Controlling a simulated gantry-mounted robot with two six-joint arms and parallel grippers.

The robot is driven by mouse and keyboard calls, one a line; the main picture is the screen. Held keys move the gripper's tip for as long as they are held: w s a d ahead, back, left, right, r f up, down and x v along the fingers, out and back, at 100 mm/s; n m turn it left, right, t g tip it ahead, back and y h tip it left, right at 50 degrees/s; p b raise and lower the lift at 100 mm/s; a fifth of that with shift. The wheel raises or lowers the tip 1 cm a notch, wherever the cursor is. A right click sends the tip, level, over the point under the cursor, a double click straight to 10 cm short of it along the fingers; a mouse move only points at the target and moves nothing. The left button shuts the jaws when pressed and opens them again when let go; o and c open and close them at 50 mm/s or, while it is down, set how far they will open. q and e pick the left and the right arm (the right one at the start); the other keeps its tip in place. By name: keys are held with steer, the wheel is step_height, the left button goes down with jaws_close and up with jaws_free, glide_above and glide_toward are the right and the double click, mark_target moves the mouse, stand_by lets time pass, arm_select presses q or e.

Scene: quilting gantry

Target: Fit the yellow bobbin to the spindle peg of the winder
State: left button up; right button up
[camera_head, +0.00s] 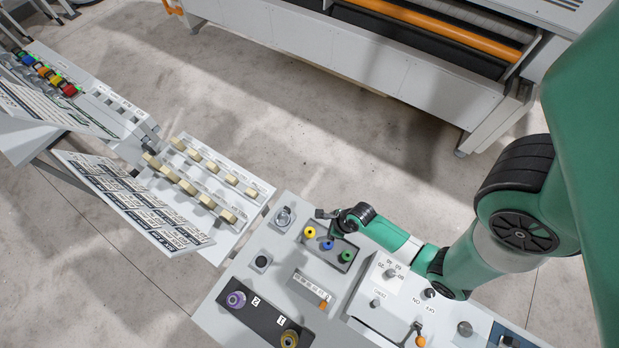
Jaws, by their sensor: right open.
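The yellow bobbin (310,232) stands in the dark tray (337,266) on the console, at the left end of a row with a blue bobbin (327,244) and a green bobbin (345,256). My right gripper (327,223) is open, just above and right of the yellow bobbin in the picture, and holds nothing. Whether it touches a bobbin I cannot tell. A round metal fitting on a square plate (284,217) lies left of the tray; it may be the winder with its peg, but it is too small to be sure. My left gripper is out of view.
A slider with an orange knob (323,304) lies between. A raised box with knobs (393,297) stands at right. A panel of cream switches (205,180) adjoins at left.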

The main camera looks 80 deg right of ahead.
steer(key=b, duration=0.6)
glide_toward(309, 233)
steer(key=shift+w+f, duration=0.3)
steer(key=shift+f, duration=0.35)
steer(key=shift+r, duration=0.1)
steer(key=b+x, duration=0.1)
steer(key=x, duration=0.4)
steer(key=shift+b, duration=0.4)
jaws_close()
step_height(309, 233, up, 10)
steer(key=p, duration=0.7)
